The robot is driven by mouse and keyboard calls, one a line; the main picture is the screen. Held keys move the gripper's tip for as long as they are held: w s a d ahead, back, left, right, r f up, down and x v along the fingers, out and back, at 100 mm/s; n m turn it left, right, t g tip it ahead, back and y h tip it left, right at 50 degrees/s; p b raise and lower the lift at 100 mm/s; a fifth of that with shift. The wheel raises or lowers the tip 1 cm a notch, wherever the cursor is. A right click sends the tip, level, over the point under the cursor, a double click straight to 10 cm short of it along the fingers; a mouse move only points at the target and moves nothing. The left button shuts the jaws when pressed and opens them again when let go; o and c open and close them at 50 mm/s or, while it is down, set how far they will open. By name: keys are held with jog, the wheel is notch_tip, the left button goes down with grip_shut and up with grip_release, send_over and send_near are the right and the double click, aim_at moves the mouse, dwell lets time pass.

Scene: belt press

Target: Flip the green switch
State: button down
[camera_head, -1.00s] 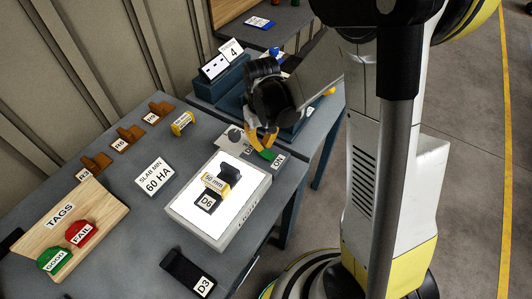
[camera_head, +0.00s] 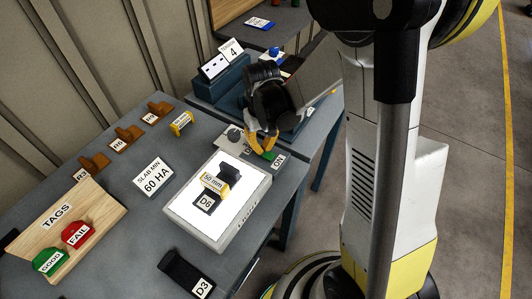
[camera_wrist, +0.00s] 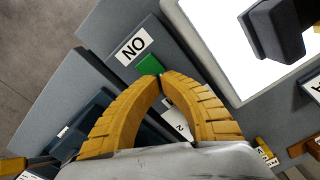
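The green switch (camera_head: 270,155) is at the table's right edge, beside a white ON label (camera_head: 279,161). In the wrist view the switch (camera_wrist: 149,65) is a small green block between the ON label (camera_wrist: 134,46) and my fingertips. My gripper (camera_head: 261,147) has yellow fingers and points down at the switch. In the wrist view the two fingertips (camera_wrist: 161,77) meet or nearly meet, with nothing seen between them. They are very close to the switch's near side; I cannot tell whether they touch it.
A lit white panel (camera_head: 237,218) holding a yellow 50 mm roll (camera_head: 215,184) on a black block is close by. A grey knob (camera_head: 234,134) is left of my gripper. A blue-grey machine (camera_head: 222,84) stands behind. A tag board (camera_head: 98,209) is at left.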

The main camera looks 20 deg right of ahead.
jog(key=shift+f+b, duration=0.3)
jog(key=shift+f, duration=0.15)
jog(key=shift+r, duration=0.1)
jog(key=shift+r+p, duration=2.45)
jog(key=shift+r, duration=1)
jog(key=shift+r, duration=0.2)
jog(key=s+r+m+t+b, duration=0.1)
jog(key=s+r+t+b, duration=0.4)
jog(key=s+r, duration=0.6)
jog(key=shift+s+t, duration=0.9)
jog(key=shift+t, duration=0.1)
